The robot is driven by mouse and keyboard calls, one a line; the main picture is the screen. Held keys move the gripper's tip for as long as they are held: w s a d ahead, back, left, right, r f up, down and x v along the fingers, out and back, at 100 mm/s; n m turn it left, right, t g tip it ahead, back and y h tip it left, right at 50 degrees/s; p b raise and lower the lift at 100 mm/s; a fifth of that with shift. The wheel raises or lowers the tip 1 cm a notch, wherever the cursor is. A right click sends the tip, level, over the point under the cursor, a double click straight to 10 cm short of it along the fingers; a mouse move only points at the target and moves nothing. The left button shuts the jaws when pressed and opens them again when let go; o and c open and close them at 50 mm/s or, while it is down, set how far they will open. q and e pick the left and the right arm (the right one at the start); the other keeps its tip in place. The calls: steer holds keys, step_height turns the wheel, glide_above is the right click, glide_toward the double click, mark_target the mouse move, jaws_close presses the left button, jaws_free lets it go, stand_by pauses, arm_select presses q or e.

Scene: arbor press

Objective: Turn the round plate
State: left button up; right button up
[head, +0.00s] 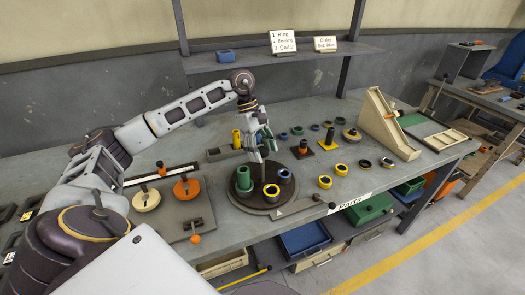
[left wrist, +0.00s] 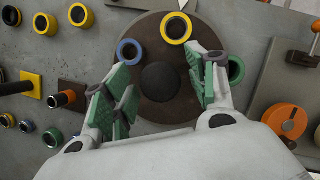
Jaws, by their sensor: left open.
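The round plate (head: 252,205) is a dark brown disc on the bench, with a dark raised hub (left wrist: 160,82) at its middle. A tall green cylinder (head: 243,181), a yellow ring part (head: 271,193) and a blue ring part (head: 284,177) stand on it near its rim. In the left wrist view the plate (left wrist: 165,109) lies beneath the spread fingers. My left gripper (head: 262,148) is open and empty above the plate, its green-padded fingers (left wrist: 162,72) on either side of the hub. One finger overlaps the green part (left wrist: 235,69) in that view; contact cannot be told. My right gripper is not in view.
Left of the plate is a grey board with orange (head: 186,188) and tan (head: 146,200) knobs. Several loose rings and posts on coloured bases (head: 327,144) lie to the right. A wedge-shaped stand (head: 385,125) is farther right.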

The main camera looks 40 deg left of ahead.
arm_select(q)
steer(key=v, duration=1.1)
steer(key=shift+a+r, duration=0.2)
steer(key=shift+r, duration=0.1)
stand_by(0.5)
